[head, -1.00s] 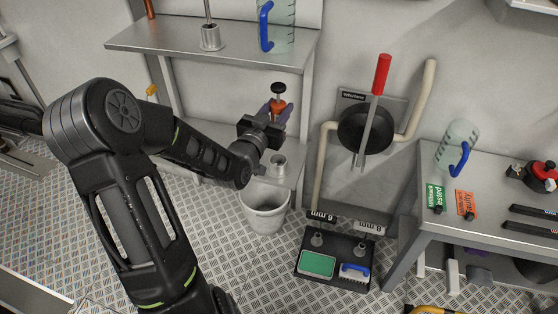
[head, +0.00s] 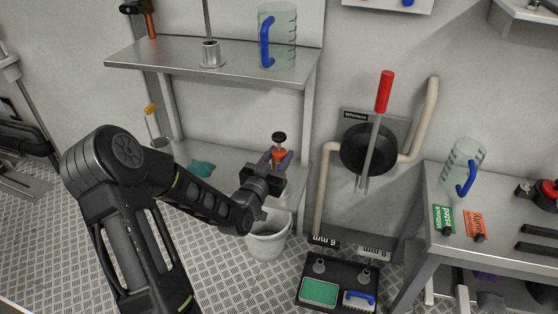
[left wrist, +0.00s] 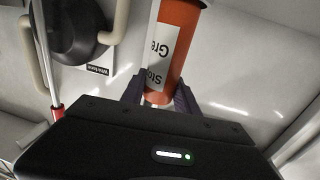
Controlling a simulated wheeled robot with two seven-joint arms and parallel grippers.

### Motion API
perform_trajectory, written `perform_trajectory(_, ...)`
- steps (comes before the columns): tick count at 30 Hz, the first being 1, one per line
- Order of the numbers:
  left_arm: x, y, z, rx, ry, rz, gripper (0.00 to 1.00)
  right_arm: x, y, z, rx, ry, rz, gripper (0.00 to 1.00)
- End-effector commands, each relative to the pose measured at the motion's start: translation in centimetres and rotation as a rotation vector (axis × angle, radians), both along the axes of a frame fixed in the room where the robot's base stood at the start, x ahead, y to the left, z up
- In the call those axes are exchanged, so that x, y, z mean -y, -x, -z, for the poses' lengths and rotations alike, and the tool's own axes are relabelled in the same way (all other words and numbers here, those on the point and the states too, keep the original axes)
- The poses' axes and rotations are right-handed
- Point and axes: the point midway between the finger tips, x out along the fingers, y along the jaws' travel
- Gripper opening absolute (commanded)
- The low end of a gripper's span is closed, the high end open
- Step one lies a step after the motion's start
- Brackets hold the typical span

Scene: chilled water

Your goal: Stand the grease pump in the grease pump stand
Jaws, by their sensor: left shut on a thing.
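The grease pump (head: 279,154) has an orange body and a black knob on top. My left gripper (head: 277,160) is shut on it and holds it upright over the right part of the lower shelf. In the left wrist view, the orange pump (left wrist: 176,45) with a white label sits between the purple fingertips (left wrist: 158,95). The small metal cup-shaped holder seen earlier on that shelf, which looks like the grease pump stand, is now hidden behind the gripper. I cannot tell whether the pump's lower end touches it. My right gripper is out of view.
A bucket (head: 268,236) stands on the floor below the gripper. The upper shelf (head: 170,63) overhangs behind, carrying a metal holder with a rod (head: 210,52) and a blue-handled jug (head: 280,38). A teal cloth (head: 201,168) lies on the lower shelf.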

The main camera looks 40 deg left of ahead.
Motion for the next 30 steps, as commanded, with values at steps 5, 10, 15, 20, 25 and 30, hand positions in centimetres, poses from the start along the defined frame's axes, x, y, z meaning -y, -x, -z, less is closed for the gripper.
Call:
perform_trajectory(5,-0.02,-0.05,0.17,0.004,-0.003,0.000,0.00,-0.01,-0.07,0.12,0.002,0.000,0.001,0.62)
perform_trajectory(10,0.00,-0.04,0.33,0.004,-0.003,0.000,0.00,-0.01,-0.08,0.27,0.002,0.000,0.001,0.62)
perform_trajectory(15,0.00,-0.01,0.60,0.002,-0.001,0.000,0.42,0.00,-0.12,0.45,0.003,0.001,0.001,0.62)
perform_trajectory(20,-0.01,-0.01,0.61,0.002,-0.001,0.000,0.56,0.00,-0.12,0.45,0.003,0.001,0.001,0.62)
perform_trajectory(25,-0.01,0.00,0.61,0.002,-0.001,0.000,0.58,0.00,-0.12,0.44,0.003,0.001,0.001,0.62)
perform_trajectory(30,-0.02,0.00,0.43,0.002,-0.001,0.000,0.58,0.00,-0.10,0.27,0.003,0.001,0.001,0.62)
